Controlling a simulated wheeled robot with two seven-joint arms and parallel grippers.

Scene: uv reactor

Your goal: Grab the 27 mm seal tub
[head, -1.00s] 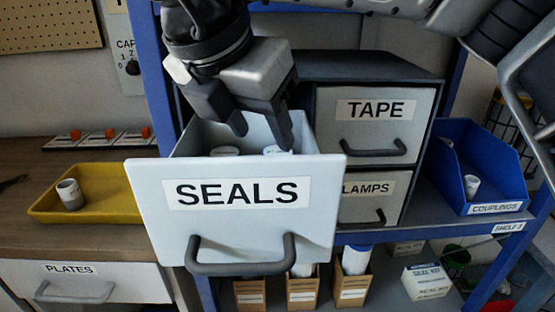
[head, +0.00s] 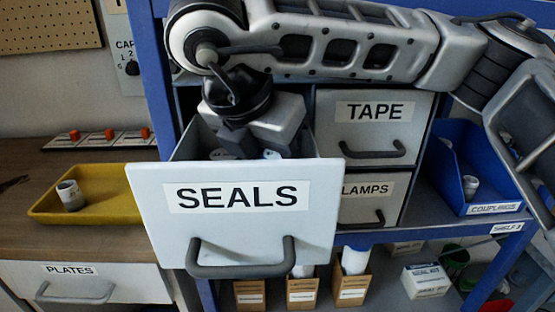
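The SEALS drawer (head: 317,225) is pulled open, its front panel facing me. My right gripper (head: 268,140), on the arm from the right, reaches down into the drawer over the tubs. Its fingertips are hidden by the gripper body and drawer front, so its grip cannot be seen. My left gripper is not in view.
A blue couplings bin (head: 440,175) stands at right.

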